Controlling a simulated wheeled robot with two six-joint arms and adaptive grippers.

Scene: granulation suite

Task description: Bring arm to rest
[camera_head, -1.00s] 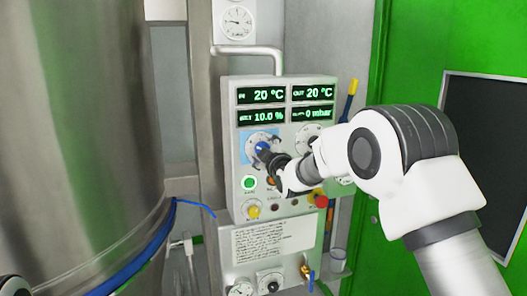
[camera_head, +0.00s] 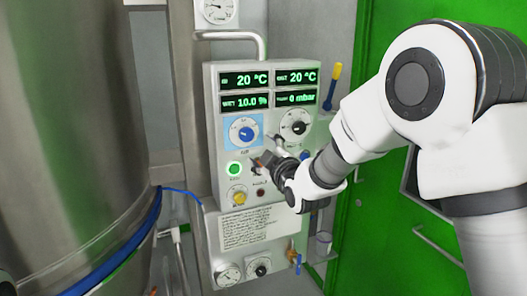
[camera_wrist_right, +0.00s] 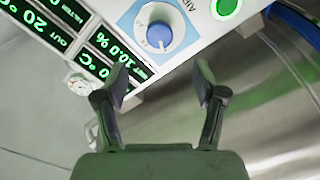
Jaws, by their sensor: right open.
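My right gripper (camera_head: 262,160) is open and empty in front of the control panel (camera_head: 212,130), apart from the blue AIR knob (camera_head: 246,133) and to its lower right in the head view. In the right wrist view the two fingers of the right gripper (camera_wrist_right: 163,95) stand wide apart with nothing between them. The blue knob (camera_wrist_right: 160,35) shows beyond the fingertips there, on its light-blue backing. My right arm comes in from the right and hides the lower right part of the panel.
A large steel vessel (camera_head: 75,120) with a blue band stands at the left. A black knob (camera_head: 296,127) and a lit green button (camera_head: 234,169) are on the panel. Gauges and a blue-handled valve (camera_head: 293,256) sit below. A green door (camera_head: 350,230) is at the right.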

